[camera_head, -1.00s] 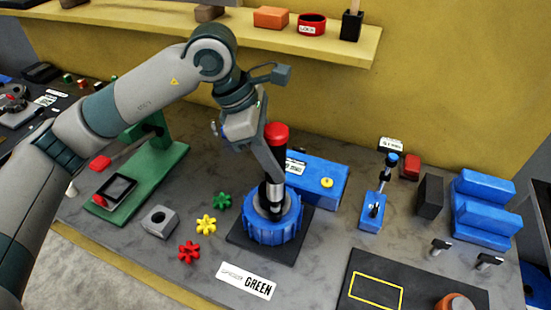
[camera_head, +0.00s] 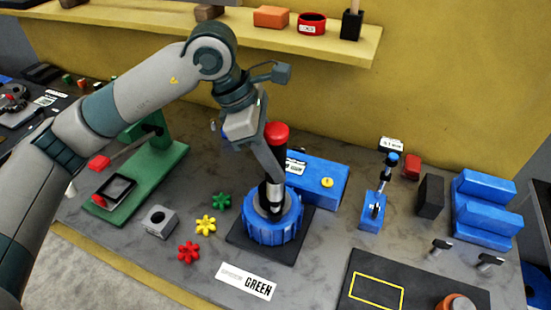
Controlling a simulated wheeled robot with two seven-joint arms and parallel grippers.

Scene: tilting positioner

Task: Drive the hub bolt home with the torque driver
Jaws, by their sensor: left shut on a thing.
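The torque driver (camera_head: 277,134) has a red cap, a black grip and a silver lower shaft. It stands nearly upright over the middle of the blue round hub (camera_head: 272,225). My left gripper (camera_head: 271,178) comes in from the upper left and is shut on the driver's black grip. The driver's lower end is at the hub's grey centre; the hub bolt is hidden there. The hub sits on a dark square plate (camera_head: 245,243). A white card reading GREEN (camera_head: 246,282) lies in front of it. My right gripper is not in view.
Red (camera_head: 188,251), yellow (camera_head: 205,225) and green (camera_head: 221,201) star knobs and a grey block (camera_head: 160,221) lie left of the hub. A blue box (camera_head: 322,178) stands close behind it. A blue stand (camera_head: 372,215) and a dark mat (camera_head: 420,285) are right.

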